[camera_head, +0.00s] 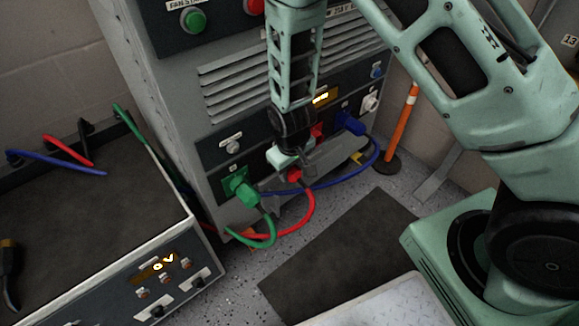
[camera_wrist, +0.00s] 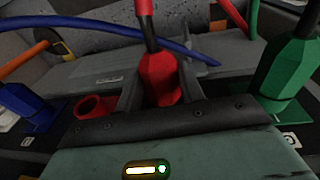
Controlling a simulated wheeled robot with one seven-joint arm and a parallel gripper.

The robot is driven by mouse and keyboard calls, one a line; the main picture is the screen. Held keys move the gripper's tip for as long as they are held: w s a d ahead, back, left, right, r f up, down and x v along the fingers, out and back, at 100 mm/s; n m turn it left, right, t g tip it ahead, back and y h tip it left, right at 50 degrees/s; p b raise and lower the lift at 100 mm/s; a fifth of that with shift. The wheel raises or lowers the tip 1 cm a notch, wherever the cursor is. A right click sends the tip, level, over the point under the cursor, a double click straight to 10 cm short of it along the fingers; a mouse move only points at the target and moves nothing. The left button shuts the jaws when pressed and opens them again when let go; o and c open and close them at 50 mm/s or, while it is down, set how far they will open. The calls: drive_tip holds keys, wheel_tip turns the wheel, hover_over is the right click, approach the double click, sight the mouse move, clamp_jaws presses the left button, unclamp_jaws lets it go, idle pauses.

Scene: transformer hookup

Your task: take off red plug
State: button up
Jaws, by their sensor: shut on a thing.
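The red plug (camera_head: 294,175) is between the fingers of my gripper (camera_head: 300,157), in front of the cabinet's lower panel. In the wrist view the red plug (camera_wrist: 160,76) is clasped by the two dark fingers of my gripper (camera_wrist: 161,92), with its red cable leading away. The red socket (camera_wrist: 95,107) shows beside the plug in the wrist view, with an open mouth and nothing in it. Part of the red socket (camera_head: 317,130) also shows behind my gripper in the head view. The plug is apart from the socket.
A green plug (camera_head: 245,190) sits at the green socket left of my gripper; a blue plug (camera_head: 350,123) sits at the right. Their cables loop below. An orange post (camera_head: 403,118) stands right of the cabinet. An open-topped box (camera_head: 165,245) stands at the left.

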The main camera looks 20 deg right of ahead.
drive_tip(key=shift+s+t+h+p, duration=0.15)
drive_tip(key=shift+t+h+p, duration=0.15)
drive_tip(key=shift+h+p, duration=0.75)
drive_tip(key=shift+p, duration=0.6)
drive_tip(key=shift+c, duration=0.4)
drive_tip(key=shift+a+t+h+p, duration=0.1)
drive_tip(key=shift+t+h+p, duration=0.3)
drive_tip(key=shift+h+p, duration=0.65)
drive_tip(key=shift+f+h, duration=0.1)
drive_tip(key=shift+h, duration=0.3)
drive_tip(key=shift+t, duration=0.3)
drive_tip(key=shift+h, duration=0.3)
